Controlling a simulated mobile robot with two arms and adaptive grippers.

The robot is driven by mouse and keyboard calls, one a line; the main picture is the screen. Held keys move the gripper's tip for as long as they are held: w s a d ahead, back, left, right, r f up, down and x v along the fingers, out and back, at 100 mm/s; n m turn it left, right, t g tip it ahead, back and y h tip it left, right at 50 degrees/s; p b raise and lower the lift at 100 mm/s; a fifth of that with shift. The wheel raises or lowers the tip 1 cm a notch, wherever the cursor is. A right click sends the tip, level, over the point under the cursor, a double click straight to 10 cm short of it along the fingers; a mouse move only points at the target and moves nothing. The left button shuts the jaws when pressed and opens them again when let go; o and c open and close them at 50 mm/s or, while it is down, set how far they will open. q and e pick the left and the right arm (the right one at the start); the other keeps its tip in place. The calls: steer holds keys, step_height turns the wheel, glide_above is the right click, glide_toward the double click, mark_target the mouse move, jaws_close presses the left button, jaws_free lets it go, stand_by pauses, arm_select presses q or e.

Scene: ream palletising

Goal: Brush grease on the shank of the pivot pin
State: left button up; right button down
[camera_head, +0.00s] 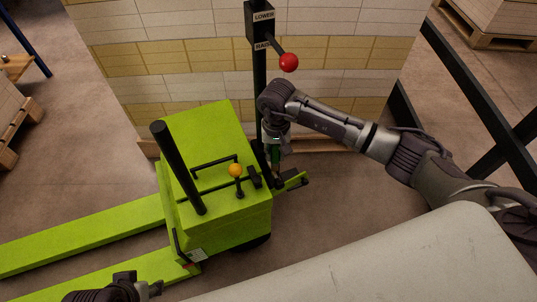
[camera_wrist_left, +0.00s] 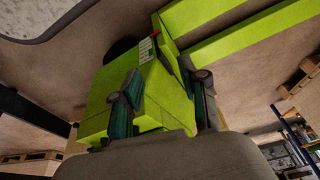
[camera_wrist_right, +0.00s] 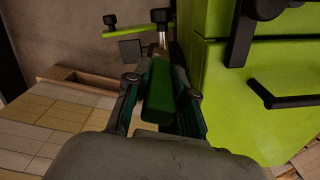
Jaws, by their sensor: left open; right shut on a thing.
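My right gripper (camera_head: 274,150) points down beside the lime-green pallet truck (camera_head: 225,135).
A stack of reams (camera_head: 210,45) on a pallet stands right behind the truck. A post with a red-knobbed lever (camera_head: 289,62) rises before it. Dark rails (camera_head: 480,90) stand at right. A pale surface (camera_head: 400,260) fills the lower right.

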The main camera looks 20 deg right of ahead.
steer(key=shift+a+f+b, duration=0.15)
steer(key=shift+a+b, duration=0.3)
steer(key=shift+b, duration=0.1)
arm_select(q)
steer(key=shift+w+d+f+t, duration=0.25)
steer(key=shift+w+f+t, duration=0.2)
steer(key=shift+w, duration=0.3)
arm_select(e)
steer(key=shift+s+a, duration=0.15)
steer(key=shift+a, duration=0.7)
arm_select(q)
steer(key=shift+s+a+f+g+p, duration=0.1)
steer(key=shift+f+g+p, duration=0.55)
steer(key=shift+f+p, duration=0.95)
arm_select(e)
step_height(320, 180, up, 6)
